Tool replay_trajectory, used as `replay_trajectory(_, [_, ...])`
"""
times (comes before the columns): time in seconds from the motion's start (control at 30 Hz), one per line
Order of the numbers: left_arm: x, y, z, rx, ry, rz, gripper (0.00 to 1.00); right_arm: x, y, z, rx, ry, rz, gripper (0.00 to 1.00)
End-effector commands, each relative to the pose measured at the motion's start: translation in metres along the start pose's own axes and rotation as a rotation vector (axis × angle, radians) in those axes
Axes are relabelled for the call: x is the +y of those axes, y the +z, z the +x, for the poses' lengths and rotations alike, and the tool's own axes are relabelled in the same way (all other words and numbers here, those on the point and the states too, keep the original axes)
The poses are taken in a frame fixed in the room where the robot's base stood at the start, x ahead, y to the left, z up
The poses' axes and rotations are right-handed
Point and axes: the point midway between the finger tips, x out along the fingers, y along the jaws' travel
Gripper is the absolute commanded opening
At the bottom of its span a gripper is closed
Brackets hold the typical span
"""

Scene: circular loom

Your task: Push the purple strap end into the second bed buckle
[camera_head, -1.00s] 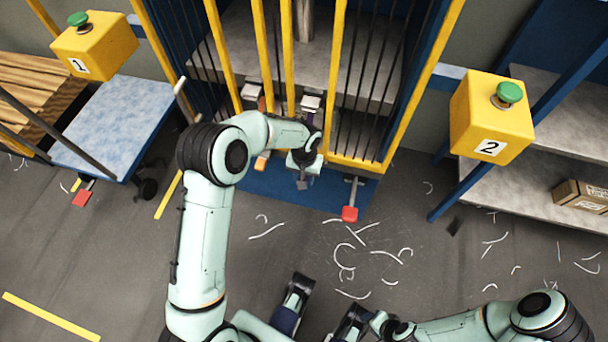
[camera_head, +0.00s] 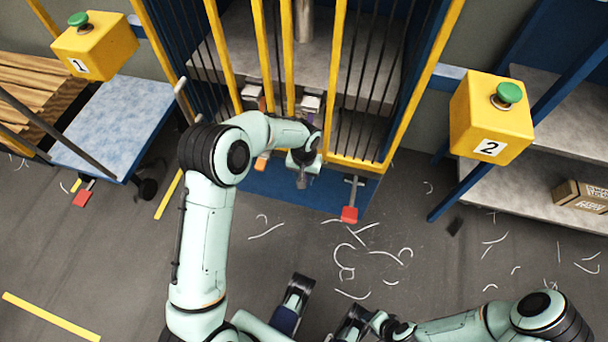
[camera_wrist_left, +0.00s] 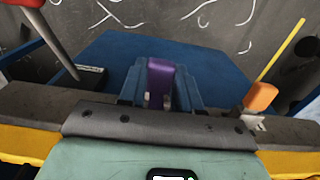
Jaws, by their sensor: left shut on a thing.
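In the left wrist view, the purple strap end (camera_wrist_left: 160,82) is held between the dark blue fingers of my left gripper (camera_wrist_left: 158,98). A pale buckle-like part (camera_head: 310,103) sits behind my left wrist, inside the frame. I cannot tell how far the strap end is from it. My right arm (camera_head: 450,330) enters at the bottom right; its jaws are not clear.
An orange strap end (camera_wrist_left: 260,97) is beside the gripper in the left wrist view. Yellow posts (camera_head: 335,75) rise close to my left forearm. The floor in front is open, with scattered white scraps.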

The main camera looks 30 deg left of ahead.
Motion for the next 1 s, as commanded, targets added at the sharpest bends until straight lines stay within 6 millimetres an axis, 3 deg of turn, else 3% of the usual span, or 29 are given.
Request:
replay_trajectory(0.5, [0.0002, -0.0054, 0.0001, 0.002, 0.000, -0.001, 0.00, 0.0008, -0.0005, 0.0025, 0.001, 0.001, 0.000, 0.43])
replay_trajectory(0.53, [0.0002, -0.0054, 0.0000, 0.002, 0.000, 0.000, 0.39, 0.0008, -0.0005, 0.0024, 0.001, 0.001, 0.000, 0.43])
replay_trajectory(0.6, [0.0002, -0.0056, -0.0003, 0.003, 0.001, -0.001, 0.62, 0.0007, -0.0004, 0.0023, 0.001, 0.001, 0.000, 0.43])
replay_trajectory(1.0, [0.0000, -0.0073, -0.0008, 0.009, 0.001, -0.001, 0.63, 0.0012, -0.0061, 0.0031, 0.017, 0.001, 0.002, 0.43])
